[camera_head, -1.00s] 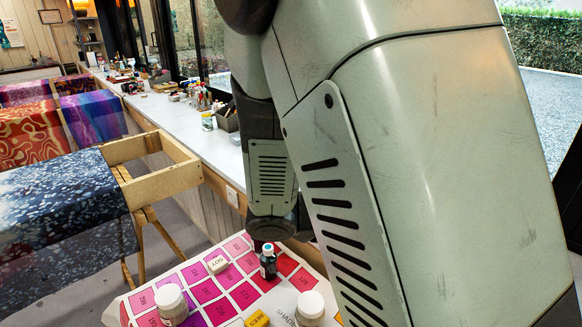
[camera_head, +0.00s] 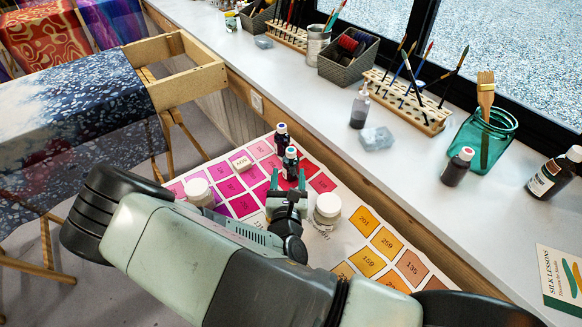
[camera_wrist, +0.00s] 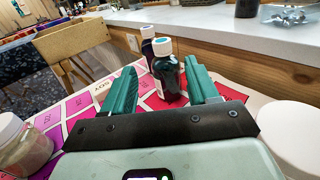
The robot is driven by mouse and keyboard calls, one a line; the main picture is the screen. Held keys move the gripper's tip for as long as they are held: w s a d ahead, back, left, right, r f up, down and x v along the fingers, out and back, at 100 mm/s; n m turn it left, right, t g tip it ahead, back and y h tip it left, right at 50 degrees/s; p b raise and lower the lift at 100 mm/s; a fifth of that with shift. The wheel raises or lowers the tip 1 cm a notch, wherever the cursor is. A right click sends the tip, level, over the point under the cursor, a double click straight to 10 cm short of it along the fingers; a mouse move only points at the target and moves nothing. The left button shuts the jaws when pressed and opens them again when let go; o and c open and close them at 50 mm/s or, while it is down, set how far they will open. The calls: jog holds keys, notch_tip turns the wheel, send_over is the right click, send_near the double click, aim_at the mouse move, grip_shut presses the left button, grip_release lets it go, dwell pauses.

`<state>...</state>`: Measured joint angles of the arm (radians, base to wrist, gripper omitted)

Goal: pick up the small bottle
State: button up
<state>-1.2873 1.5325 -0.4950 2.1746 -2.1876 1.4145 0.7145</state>
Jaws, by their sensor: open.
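A small dark bottle with a teal cap (camera_head: 290,164) stands upright on the pink and magenta part of a printed colour chart (camera_head: 345,231). A second dark bottle with a white-sided cap (camera_head: 281,139) stands just behind it. My gripper (camera_head: 288,181) is open and low over the chart, with its teal fingers pointing at the teal-capped bottle. In the wrist view, that bottle (camera_wrist: 166,82) appears between the open fingers (camera_wrist: 161,76), somewhat beyond them, and the second bottle (camera_wrist: 148,48) shows partly hidden behind its left side. I cannot tell whether any finger touches glass.
White-lidded jars stand left (camera_head: 199,192) and right (camera_head: 327,210) of my gripper. A raised white counter (camera_head: 330,85) behind holds a brush rack (camera_head: 410,105), a basket (camera_head: 349,58) and a teal glass jar (camera_head: 484,140).

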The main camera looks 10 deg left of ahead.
aim_at(291, 157)
jog(key=w, duration=0.9)
jog(key=shift+w+a+f, duration=0.15)
jog(key=shift+w+a, duration=0.1)
jog(key=shift+a, duration=0.1)
grip_shut()
